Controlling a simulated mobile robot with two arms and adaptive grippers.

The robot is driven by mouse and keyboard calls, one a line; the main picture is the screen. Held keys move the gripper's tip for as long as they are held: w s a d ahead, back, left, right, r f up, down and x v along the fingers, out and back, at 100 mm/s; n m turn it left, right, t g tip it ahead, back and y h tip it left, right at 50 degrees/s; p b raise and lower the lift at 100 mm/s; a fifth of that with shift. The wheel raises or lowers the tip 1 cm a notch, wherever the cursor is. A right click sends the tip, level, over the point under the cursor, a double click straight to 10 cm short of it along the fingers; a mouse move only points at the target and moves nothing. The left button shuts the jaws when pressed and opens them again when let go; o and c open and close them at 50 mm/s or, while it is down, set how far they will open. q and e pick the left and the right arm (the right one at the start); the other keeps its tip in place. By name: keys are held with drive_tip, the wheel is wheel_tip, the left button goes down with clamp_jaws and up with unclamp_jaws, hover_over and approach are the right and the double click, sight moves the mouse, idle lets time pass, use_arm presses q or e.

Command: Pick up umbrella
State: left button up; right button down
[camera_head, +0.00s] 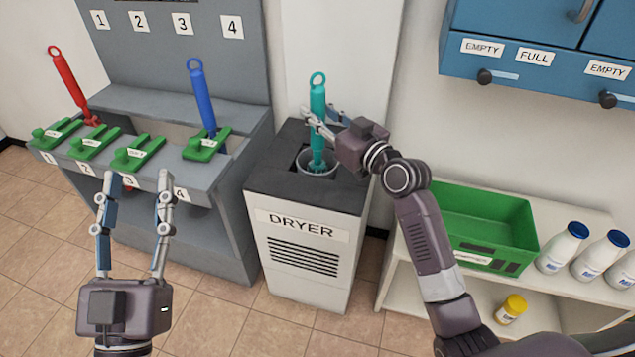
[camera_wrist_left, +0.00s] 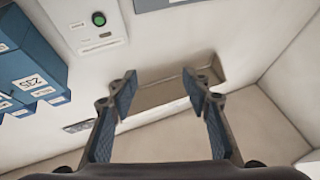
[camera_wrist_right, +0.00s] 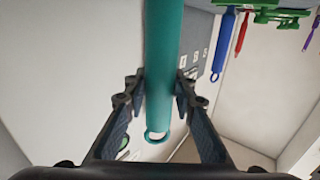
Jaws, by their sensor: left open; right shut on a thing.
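A teal umbrella (camera_head: 318,100) stands upright with its lower end in the round opening of the dryer (camera_head: 303,237). My right gripper (camera_head: 316,122) is shut on the teal umbrella's shaft, below its ring handle. In the right wrist view the teal umbrella (camera_wrist_right: 163,60) runs between the fingers. A red umbrella (camera_head: 66,75) and a blue umbrella (camera_head: 198,92) stand in the grey rack (camera_head: 215,240) to the left. My left gripper (camera_head: 139,185) is open and empty in front of the rack. In the left wrist view its fingers (camera_wrist_left: 160,88) are apart with nothing between them.
Green numbered clips (camera_head: 140,153) line the rack's front edge. A green crate (camera_head: 480,215) and several white bottles (camera_head: 562,247) stand on a white shelf at right, with a yellow-capped bottle (camera_head: 511,309) below. Blue cabinets (camera_head: 540,40) hang at the upper right.

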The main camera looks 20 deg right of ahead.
sight(323, 93)
drive_tip(key=shift+r, duration=0.15)
